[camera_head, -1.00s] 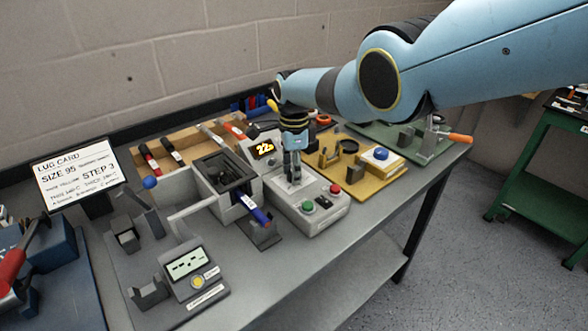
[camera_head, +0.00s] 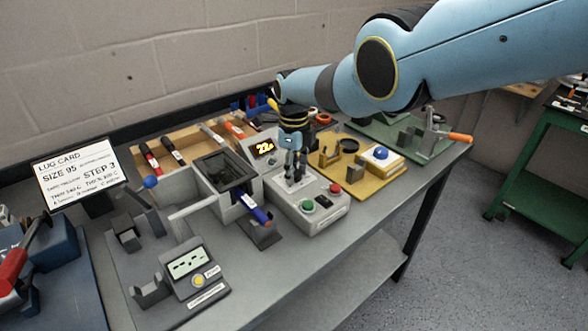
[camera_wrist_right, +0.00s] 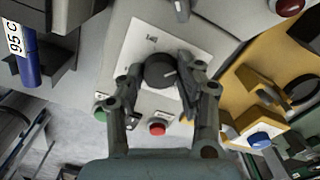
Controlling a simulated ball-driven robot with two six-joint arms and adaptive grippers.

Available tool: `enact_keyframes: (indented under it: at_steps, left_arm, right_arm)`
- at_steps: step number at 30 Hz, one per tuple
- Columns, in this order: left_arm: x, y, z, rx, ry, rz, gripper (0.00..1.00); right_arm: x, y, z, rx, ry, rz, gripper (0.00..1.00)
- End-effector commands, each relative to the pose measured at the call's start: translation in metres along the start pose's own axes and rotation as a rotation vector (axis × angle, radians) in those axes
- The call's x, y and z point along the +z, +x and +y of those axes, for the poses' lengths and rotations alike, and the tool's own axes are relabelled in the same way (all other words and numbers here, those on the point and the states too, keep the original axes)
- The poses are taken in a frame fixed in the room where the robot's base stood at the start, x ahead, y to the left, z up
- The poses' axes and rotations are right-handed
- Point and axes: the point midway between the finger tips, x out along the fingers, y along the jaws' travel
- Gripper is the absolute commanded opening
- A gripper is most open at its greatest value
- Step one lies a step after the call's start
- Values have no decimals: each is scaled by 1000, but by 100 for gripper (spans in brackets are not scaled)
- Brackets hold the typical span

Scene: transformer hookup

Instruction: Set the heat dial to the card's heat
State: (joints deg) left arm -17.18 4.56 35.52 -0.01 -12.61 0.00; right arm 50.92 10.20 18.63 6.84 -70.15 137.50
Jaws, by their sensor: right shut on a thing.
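The heat dial (camera_wrist_right: 160,71) is a round black knob with a pale pointer mark, on a white plate of the grey control box (camera_head: 322,219). My right gripper (camera_head: 295,178) reaches down onto it from above. In the right wrist view its two fingers (camera_wrist_right: 158,85) are closed on either side of the dial. In the head view the dial is hidden by the fingers. The lug card (camera_head: 80,174) stands at the left and reads SIZE 95 and STEP 3; its smaller lines are too small to read surely. My left gripper is not in view.
A yellow fixture (camera_head: 366,172) is close on the right.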

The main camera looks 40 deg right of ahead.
Motion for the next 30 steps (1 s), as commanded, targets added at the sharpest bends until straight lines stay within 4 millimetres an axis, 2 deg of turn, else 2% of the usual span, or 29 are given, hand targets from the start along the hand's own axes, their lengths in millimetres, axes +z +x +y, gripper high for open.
enact_keyframes:
  at_steps: [12, 13, 17, 18, 30]
  left_arm:
    - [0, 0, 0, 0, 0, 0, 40]
    - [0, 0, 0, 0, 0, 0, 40]
    - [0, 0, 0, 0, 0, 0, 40]
    - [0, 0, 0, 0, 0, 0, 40]
    - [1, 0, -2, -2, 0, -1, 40]
  right_arm:
    - [1, -2, -2, -5, 5, -3, 3]
    - [1, -2, -2, -5, 5, -3, 39]
    - [1, -2, -2, -4, 5, -2, 56]
    - [0, -1, -2, -3, 5, -2, 59]
    - [1, -5, -2, -3, 4, -2, 59]
